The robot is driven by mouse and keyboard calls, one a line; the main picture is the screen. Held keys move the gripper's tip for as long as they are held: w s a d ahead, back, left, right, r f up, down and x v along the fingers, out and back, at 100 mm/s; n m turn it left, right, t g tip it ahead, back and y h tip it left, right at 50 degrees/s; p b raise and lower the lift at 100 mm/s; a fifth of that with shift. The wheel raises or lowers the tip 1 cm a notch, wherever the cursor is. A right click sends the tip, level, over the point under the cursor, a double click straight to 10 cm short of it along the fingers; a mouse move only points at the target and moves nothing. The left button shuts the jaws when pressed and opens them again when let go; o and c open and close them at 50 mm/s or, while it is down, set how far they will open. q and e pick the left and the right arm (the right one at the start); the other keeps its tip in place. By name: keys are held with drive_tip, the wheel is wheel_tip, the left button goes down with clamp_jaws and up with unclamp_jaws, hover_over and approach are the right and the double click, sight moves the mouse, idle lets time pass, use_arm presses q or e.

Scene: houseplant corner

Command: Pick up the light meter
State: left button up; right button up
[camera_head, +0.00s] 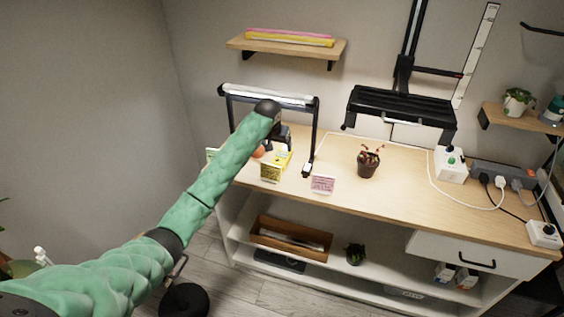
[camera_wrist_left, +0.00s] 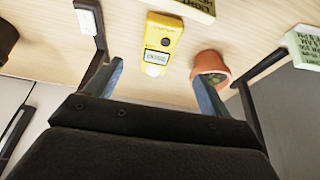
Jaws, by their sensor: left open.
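The light meter is a small yellow device with a dark round button, a small display and a white dome. It lies on the wooden bench top in the left wrist view (camera_wrist_left: 163,42), ahead of and between my fingers. In the head view the light meter (camera_head: 284,159) is partly hidden by my left gripper and a yellow sign. My left gripper (camera_head: 283,147) is above the bench beneath the black lamp frame. Its two fingers are apart and empty in the left wrist view (camera_wrist_left: 157,85). My right gripper is not in view.
A terracotta pot (camera_wrist_left: 210,67) stands beside the meter, close to one finger. A yellow sign (camera_head: 270,173), a pink sign (camera_head: 322,184) and a green sign (camera_wrist_left: 306,46) stand nearby. The lamp frame's leg (camera_head: 314,140) rises to the right. A dark pot (camera_head: 368,165) stands farther right.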

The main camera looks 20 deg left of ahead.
sight(280, 159)
use_arm(q)
wheel_tip(280, 159, down, 2)
drive_tip(key=shift+f+b, duration=0.15)
drive_tip(key=shift+b, duration=0.55)
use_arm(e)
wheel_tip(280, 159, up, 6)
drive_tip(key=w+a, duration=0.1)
use_arm(q)
drive_tip(key=shift+p+x, duration=0.45)
drive_tip(key=shift+x, duration=0.85)
drive_tip(key=p+x, duration=0.1)
drive_tip(key=x, duration=0.1)
drive_tip(key=p+x, duration=0.1)
drive_tip(key=shift+w+d+f, duration=0.15)
drive_tip(key=shift+w+f, duration=0.1)
drive_tip(key=shift+w, duration=0.1)
drive_tip(key=shift+w+f, duration=0.2)
drive_tip(key=shift+f, duration=0.5)
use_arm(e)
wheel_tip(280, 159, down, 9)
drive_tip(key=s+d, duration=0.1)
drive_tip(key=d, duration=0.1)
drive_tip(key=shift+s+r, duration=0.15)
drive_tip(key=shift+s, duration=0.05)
use_arm(q)
drive_tip(key=c, duration=1.2)
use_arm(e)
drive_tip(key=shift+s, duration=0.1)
